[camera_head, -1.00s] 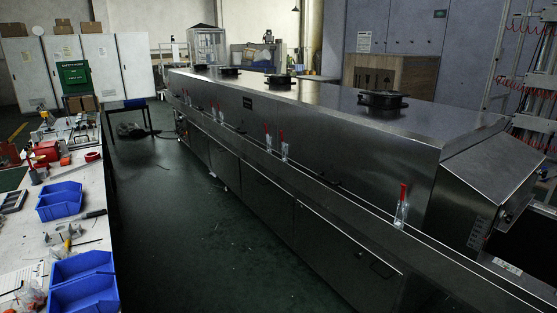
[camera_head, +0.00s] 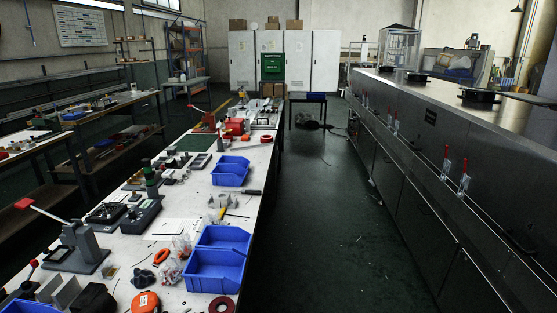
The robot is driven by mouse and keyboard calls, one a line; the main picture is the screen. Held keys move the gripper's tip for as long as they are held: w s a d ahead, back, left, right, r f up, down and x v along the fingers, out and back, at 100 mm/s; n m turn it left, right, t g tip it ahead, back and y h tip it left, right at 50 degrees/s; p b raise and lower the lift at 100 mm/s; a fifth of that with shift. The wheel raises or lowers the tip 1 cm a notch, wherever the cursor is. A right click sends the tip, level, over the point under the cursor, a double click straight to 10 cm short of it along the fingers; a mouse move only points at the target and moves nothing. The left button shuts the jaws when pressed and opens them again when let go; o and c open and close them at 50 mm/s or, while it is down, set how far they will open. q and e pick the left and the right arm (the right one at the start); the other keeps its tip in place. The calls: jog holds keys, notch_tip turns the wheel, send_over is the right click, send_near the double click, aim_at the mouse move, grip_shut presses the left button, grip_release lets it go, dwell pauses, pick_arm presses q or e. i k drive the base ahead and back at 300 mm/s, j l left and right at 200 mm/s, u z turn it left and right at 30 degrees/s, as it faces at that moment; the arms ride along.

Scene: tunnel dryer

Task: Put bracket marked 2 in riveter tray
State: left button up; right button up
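No marking 2 is legible on any part from here, so I cannot tell which piece is the bracket. Some small grey metal pieces (camera_head: 222,200) lie on the white workbench (camera_head: 180,228) between two blue bins; they may be brackets. A grey hand press with a red-tipped lever (camera_head: 75,248) stands at the bench's near left and could be the riveter. I cannot make out its tray for certain. Neither of my grippers is in view.
A near blue bin (camera_head: 218,284) and a farther blue bin (camera_head: 231,162) stand on the bench's right side. An orange tape measure (camera_head: 145,302) lies in front. The long steel dryer (camera_head: 440,125) runs along the right.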

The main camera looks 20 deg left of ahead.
aim_at(60, 254)
jog(key=i+l+u, duration=0.1)
jog(key=u, duration=0.3)
jog(key=i+l+u, duration=0.15)
jog(key=u, duration=0.25)
jog(key=i+l+u, duration=0.1)
jog(key=u, duration=0.35)
jog(key=i+l+u, duration=0.15)
jog(key=l+u, duration=0.2)
jog(key=i+l+u, duration=0.1)
jog(key=l+u, duration=0.3)
jog(key=l, duration=0.1)
